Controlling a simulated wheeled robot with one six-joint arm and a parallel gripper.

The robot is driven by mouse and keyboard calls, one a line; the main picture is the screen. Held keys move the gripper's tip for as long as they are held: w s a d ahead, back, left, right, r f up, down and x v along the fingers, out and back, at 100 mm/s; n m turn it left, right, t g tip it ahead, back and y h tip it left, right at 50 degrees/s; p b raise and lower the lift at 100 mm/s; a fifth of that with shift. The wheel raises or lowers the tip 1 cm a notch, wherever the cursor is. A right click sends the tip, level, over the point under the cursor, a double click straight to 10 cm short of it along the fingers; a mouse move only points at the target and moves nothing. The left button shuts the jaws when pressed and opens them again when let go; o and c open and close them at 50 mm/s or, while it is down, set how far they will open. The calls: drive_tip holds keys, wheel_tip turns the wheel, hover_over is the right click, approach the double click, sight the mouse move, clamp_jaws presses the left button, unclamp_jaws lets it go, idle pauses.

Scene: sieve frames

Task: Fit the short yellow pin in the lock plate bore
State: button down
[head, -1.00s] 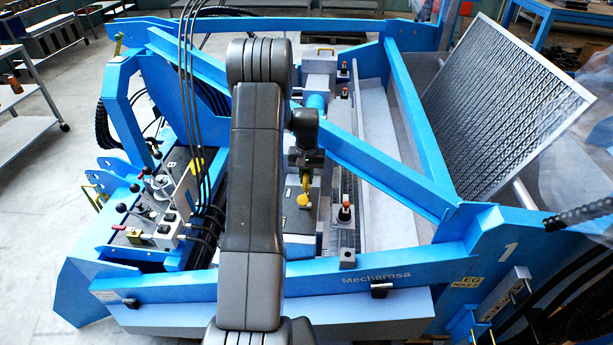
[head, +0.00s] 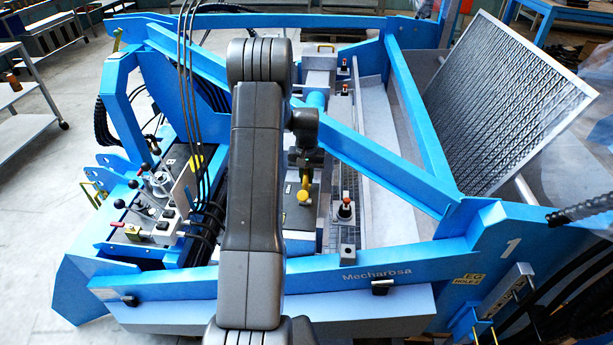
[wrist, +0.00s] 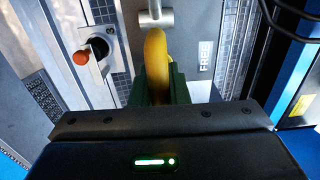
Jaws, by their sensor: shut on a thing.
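The yellow pin (head: 303,190) shows in the head view as a small yellow shape just below my gripper (head: 306,162). In the wrist view the curved yellow handle (wrist: 156,50) of the pin stands between the dark green jaws of my gripper (wrist: 160,85), which are shut on it. A grey plate (wrist: 192,30) with a FREE label lies behind the handle. I cannot make out the lock plate bore in either view.
A metal cross-piece (wrist: 153,18) lies just beyond the handle in the wrist view. A blue diagonal beam (head: 370,155) passes close to the right of my wrist.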

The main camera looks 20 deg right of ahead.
drive_tip(key=shift+f+b, duration=0.45)
drive_tip(key=shift+f, duration=0.2)
drive_tip(key=shift+f, duration=0.15)
drive_tip(key=shift+f+b, duration=0.8)
drive_tip(key=shift+f, duration=0.1)
drive_tip(key=c, duration=1.3)
unclamp_jaws()
wheel_tip(320, 180, up, 14)
drive_tip(key=shift+f+b, duration=0.1)
drive_tip(key=shift+b, duration=0.65)
